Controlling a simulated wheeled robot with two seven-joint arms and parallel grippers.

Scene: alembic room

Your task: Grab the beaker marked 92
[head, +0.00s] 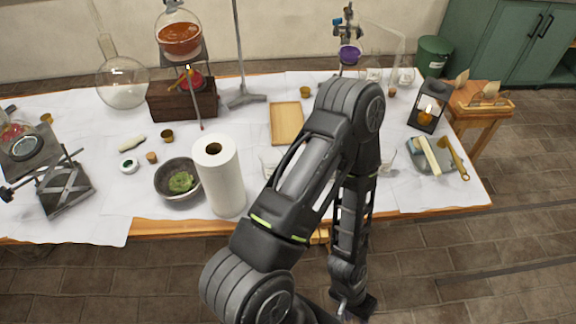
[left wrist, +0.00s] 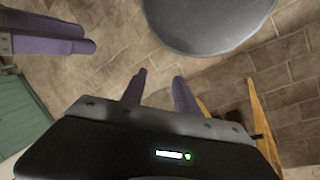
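No marking 92 is legible on any vessel. Clear glass vessels show partly at both sides of my arm on the table, one at its left (head: 268,163) and one at its right (head: 389,151). More glass vessels stand at the back right (head: 406,76). In the left wrist view my left gripper (left wrist: 160,88) has its two purple fingers apart with nothing between them, above the brick floor. Another pair of purple fingers, apparently my right gripper (left wrist: 72,38), enters at the left edge; its opening is unclear. In the head view neither gripper's fingertips can be made out.
The table's paper cover (head: 110,190) carries a paper towel roll (head: 220,180), a dark bowl (head: 178,181), a wooden tray (head: 287,122), a lantern (head: 427,108) and a grey plate (head: 422,160). A small wooden stool (head: 482,102) stands at the right. My arm hides the table's middle.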

